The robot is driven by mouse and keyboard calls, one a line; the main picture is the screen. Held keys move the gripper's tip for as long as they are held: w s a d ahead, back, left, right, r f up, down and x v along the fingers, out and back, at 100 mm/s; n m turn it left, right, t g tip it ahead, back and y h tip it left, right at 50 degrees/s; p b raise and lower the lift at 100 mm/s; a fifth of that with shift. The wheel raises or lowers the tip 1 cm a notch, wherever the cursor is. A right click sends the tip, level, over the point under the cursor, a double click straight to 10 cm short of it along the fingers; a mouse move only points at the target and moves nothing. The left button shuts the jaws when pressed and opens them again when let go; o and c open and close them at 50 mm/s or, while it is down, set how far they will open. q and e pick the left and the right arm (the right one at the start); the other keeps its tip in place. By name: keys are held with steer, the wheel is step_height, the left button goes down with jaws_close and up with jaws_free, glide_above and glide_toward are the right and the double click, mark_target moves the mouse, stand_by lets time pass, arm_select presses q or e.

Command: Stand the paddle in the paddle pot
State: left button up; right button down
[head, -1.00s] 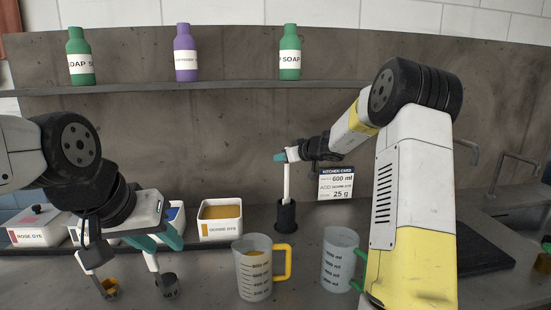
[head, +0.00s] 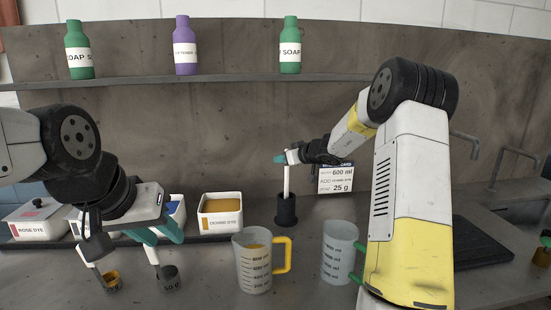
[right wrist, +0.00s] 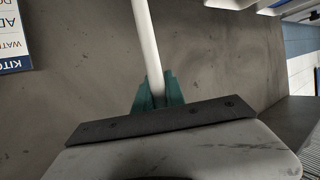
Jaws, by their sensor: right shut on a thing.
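The paddle is a slim white rod (head: 286,180), standing upright with its lower end inside the dark paddle pot (head: 286,211) on the counter by the back wall. My right gripper (head: 287,157) is shut on the upper part of the paddle, above the pot. In the right wrist view the white rod (right wrist: 146,45) runs between the teal fingers (right wrist: 157,92). The paddle's lower end is hidden in the pot. My left gripper (head: 127,270) is open at the lower left, its fingers apart near two small cups.
The small cups are orange-filled (head: 112,282) and dark (head: 169,279). A yellow-handled jug (head: 254,270) and a green-handled jug (head: 338,258) stand in front. An ochre dye box (head: 221,222) is left of the pot; a kitchen card (head: 335,180) is behind, right. Bottles line the shelf.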

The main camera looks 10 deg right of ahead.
steer(key=c, duration=1.3)
jaws_free()
steer(key=shift+r, duration=4.05)
